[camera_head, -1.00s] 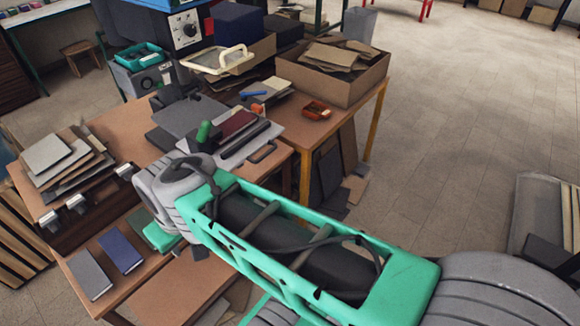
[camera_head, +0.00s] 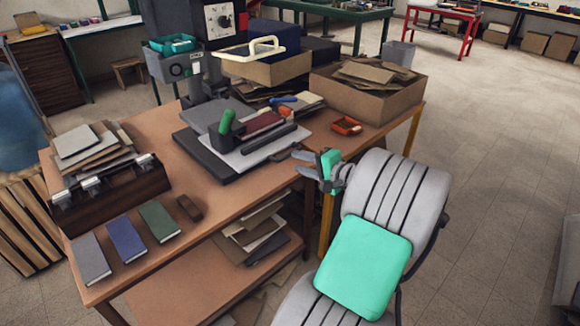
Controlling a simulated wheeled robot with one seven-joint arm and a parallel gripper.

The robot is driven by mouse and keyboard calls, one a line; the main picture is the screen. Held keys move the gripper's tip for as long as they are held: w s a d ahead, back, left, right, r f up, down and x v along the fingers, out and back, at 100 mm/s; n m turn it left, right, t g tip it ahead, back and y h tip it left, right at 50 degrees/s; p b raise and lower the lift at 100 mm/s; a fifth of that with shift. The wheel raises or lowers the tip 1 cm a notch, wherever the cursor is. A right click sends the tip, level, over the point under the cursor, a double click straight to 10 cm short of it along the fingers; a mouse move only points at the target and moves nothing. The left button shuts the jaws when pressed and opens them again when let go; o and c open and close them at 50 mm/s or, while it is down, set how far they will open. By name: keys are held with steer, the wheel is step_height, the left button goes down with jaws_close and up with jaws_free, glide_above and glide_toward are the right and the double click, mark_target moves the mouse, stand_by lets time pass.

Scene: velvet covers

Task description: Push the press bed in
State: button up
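The press bed appears to be the dark flat slab (camera_head: 205,167) on the wooden table, slid out in front of the press (camera_head: 192,25) with its white dial. A pale plate (camera_head: 250,157), a dark red cover (camera_head: 257,126) and a green upright grip (camera_head: 227,121) sit on it. A dark loop handle (camera_head: 303,155) is at the bed's right edge. My gripper (camera_head: 300,173) is just right of and in front of this handle, pointing left. I cannot tell whether it touches. Its fingers are too small to judge their gap.
Grey, blue and green books (camera_head: 127,240) lie at the table's front left, near a dark rack (camera_head: 110,192) and stacked boards.

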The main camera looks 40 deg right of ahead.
mark_target(289, 155)
steer(key=shift+m+t, duration=0.3)
steer(key=shift+m, duration=0.1)
steer(key=x, duration=0.2)
steer(key=d+x, duration=0.1)
steer(key=x, duration=0.3)
steer(key=shift+w+d, duration=0.25)
steer(key=shift+w, duration=0.1)
jaws_close()
stand_by(0.8)
